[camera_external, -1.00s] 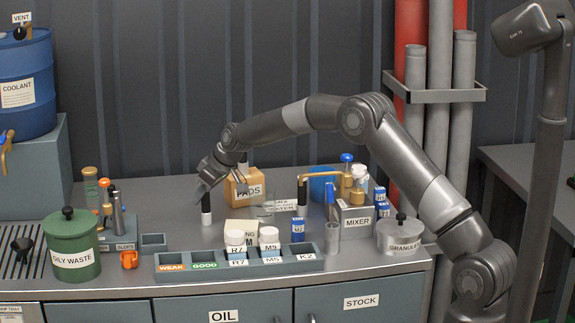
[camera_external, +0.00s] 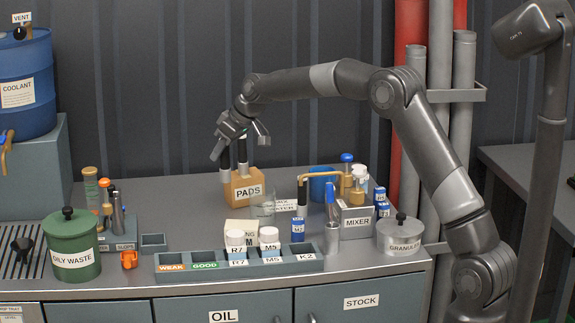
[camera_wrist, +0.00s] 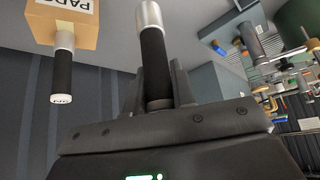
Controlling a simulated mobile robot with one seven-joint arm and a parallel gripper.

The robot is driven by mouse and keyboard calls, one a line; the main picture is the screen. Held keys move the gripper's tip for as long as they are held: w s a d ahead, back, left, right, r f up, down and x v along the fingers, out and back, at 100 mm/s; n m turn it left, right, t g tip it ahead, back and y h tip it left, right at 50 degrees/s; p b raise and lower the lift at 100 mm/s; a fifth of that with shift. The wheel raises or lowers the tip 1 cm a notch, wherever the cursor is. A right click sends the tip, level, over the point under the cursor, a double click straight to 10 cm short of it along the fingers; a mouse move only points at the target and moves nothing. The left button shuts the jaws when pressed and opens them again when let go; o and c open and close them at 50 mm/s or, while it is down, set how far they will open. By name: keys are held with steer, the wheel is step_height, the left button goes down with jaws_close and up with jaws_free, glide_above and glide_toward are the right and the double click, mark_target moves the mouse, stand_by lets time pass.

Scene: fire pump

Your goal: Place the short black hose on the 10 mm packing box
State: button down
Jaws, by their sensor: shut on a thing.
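My gripper (camera_external: 236,138) is raised at the back of the bench, shut on a black hose with a silver end (camera_external: 225,175). A second black hose (camera_external: 242,152) with a silver end stands upright on the PADS box and also shows in the wrist view (camera_wrist: 62,70). A cream box (camera_external: 237,225), its label partly readable as "NG" and "M", is partly hidden behind white-capped bottles.
The tan PADS box (camera_external: 240,190) is close beside the held hose.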

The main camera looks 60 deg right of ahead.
steer(key=s+d+r, duration=0.1)
steer(key=s+r, duration=0.1)
steer(key=s, duration=0.4)
steer(key=s+d+r, duration=0.1)
steer(key=s+d, duration=0.1)
steer(key=s, duration=0.5)
steer(key=shift+m, duration=0.3)
steer(key=shift+w+a+f, duration=1.05)
steer(key=shift+a+f, duration=0.65)
steer(key=shift+f, duration=0.05)
steer(key=shift+w+a+f, duration=1.1)
steer(key=shift+a+f, duration=0.6)
steer(key=shift+f, duration=0.1)
steer(key=shift+w+a+f, duration=1.05)
steer(key=shift+a+f, duration=0.65)
steer(key=shift+f, duration=0.05)
steer(key=shift+f, duration=0.1)
steer(key=c, duration=1.2)
jaws_free()
